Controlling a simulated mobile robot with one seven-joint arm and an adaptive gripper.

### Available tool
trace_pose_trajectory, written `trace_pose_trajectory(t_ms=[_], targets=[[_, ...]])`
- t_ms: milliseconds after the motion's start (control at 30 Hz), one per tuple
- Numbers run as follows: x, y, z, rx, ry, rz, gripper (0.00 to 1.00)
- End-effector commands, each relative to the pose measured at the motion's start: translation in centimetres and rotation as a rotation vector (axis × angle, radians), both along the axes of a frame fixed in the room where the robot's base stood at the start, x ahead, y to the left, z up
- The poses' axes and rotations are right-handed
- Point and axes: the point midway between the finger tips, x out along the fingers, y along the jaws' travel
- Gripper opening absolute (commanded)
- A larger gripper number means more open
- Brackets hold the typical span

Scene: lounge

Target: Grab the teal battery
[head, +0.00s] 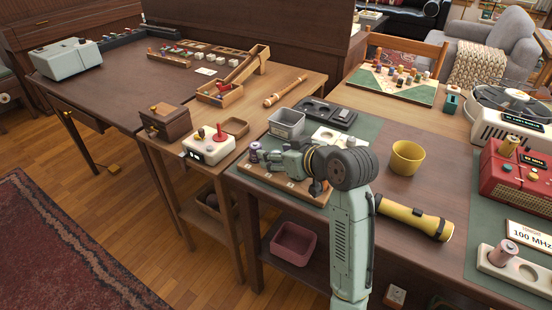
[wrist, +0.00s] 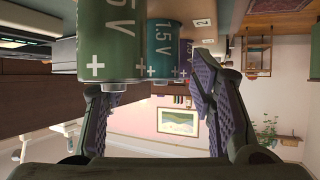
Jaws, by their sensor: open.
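The teal battery (wrist: 163,48), marked 1.5 V, shows in the wrist view between a larger green battery (wrist: 108,40) and a purple battery (wrist: 186,58). The green one stands nearer the camera and hides part of the teal one. My gripper (wrist: 155,105) is open with nothing between its fingers, and the batteries show beyond the fingertips. In the head view my gripper (head: 272,160) is low over a wooden board (head: 312,198) on the table. A purple battery (head: 254,154) stands at the board's left end. I cannot make out the teal battery there, behind my gripper.
A grey bin (head: 287,123) and a dark tray (head: 327,112) lie behind my gripper. A yellow cup (head: 407,158) and a yellow flashlight (head: 413,217) are to its right. A joystick box (head: 208,147) is on the lower table to the left.

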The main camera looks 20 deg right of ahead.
Motion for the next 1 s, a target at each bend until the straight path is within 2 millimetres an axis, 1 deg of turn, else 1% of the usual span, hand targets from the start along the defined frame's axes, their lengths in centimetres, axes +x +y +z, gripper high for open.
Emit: trace_pose_trajectory(t_ms=[100,333,1000], targets=[[0.74,0.27,-0.43,0.0,0.0,0.001,0.51],[0.83,0.27,-0.52,0.0,-0.001,0.0,0.51],[0.81,0.25,-0.5,0.0,-0.001,0.0,0.06]])
